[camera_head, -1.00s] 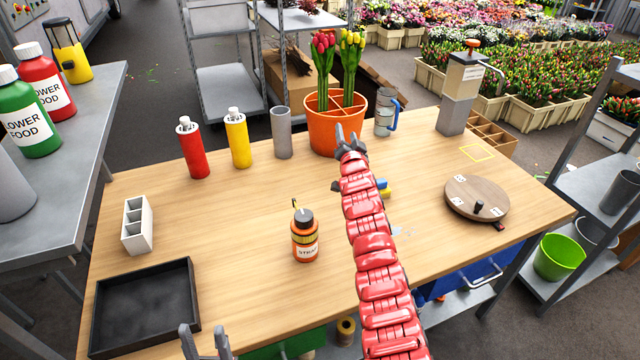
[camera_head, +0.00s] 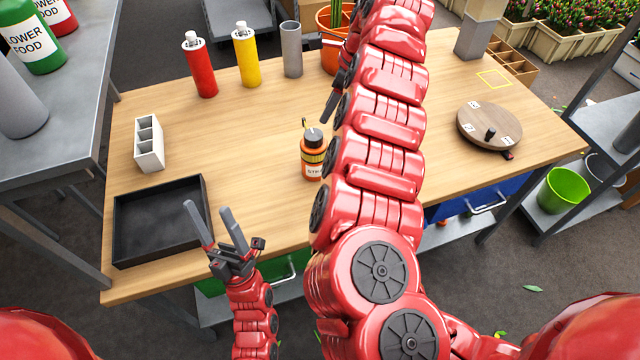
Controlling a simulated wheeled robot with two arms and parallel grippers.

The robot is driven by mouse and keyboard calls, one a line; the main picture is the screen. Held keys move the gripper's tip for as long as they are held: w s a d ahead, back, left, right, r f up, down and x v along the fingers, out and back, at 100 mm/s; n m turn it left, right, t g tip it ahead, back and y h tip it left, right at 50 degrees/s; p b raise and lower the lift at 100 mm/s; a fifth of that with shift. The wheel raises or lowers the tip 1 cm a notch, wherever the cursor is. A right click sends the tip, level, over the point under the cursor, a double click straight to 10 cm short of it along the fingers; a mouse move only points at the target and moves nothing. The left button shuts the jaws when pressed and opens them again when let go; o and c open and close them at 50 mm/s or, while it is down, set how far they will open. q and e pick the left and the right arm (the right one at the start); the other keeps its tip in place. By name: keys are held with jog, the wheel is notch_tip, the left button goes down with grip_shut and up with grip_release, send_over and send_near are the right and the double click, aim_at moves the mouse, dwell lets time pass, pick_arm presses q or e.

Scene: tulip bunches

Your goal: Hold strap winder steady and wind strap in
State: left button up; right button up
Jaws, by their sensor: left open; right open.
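The strap winder (camera_head: 313,158) looks like an orange bottle with a black top, a small tab sticking up and a label partly reading STRAP. It stands upright on the wooden table (camera_head: 265,110). My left gripper (camera_head: 208,214) is open and empty, in front of the table's near edge by the black tray, left of and nearer than the winder. My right gripper (camera_head: 322,84) is open beyond the winder, one finger pointing down towards it and apart from it. The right arm hides part of that gripper and the table right of the winder.
A black tray (camera_head: 122,247) and white divided holder (camera_head: 149,143) are at left. Red (camera_head: 200,68) and yellow (camera_head: 246,56) bottles and a grey cylinder (camera_head: 292,50) stand behind. A round wooden turntable (camera_head: 475,128) is at right. Bare table lies left of the winder.

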aim_at(314, 157)
pick_arm(q)
jog(key=w+d+f+n+g+h, duration=0.2)
jog(key=w+d+f+n+h, duration=0.1)
jog(key=f+n, duration=0.1)
jog(key=w+d+f+n+g+h, duration=0.3)
jog(key=w+d+f+n, duration=0.1)
jog(key=f+n, duration=0.1)
jog(key=w+d+f+n+g+h, duration=0.3)
jog(key=f+n, duration=0.2)
jog(key=n, duration=0.2)
jog(key=shift+w+d+f+h, duration=0.2)
jog(key=shift+w+d+h, duration=0.1)
jog(key=shift+w+d, duration=0.05)
jog(key=d+n+h, duration=0.1)
jog(key=d, duration=0.1)
jog(key=d+f+n+h, duration=0.1)
jog(key=d, duration=0.1)
jog(key=d+f+n+g+h, duration=0.1)
jog(key=d, duration=0.2)
jog(key=shift+s+d+f+n+h, duration=0.1)
jog(key=shift+s+n+h, duration=0.05)
jog(key=shift+n+h, duration=0.2)
jog(key=shift+d+h, duration=0.25)
jog(key=shift+d, duration=0.05)
jog(key=w, duration=1.7)
jog(key=shift+w+a, duration=0.15)
jog(key=shift+a, duration=0.1)
jog(key=shift+f, duration=0.1)
jog(key=c, duration=1.5)
jog(key=shift+c, duration=0.2)
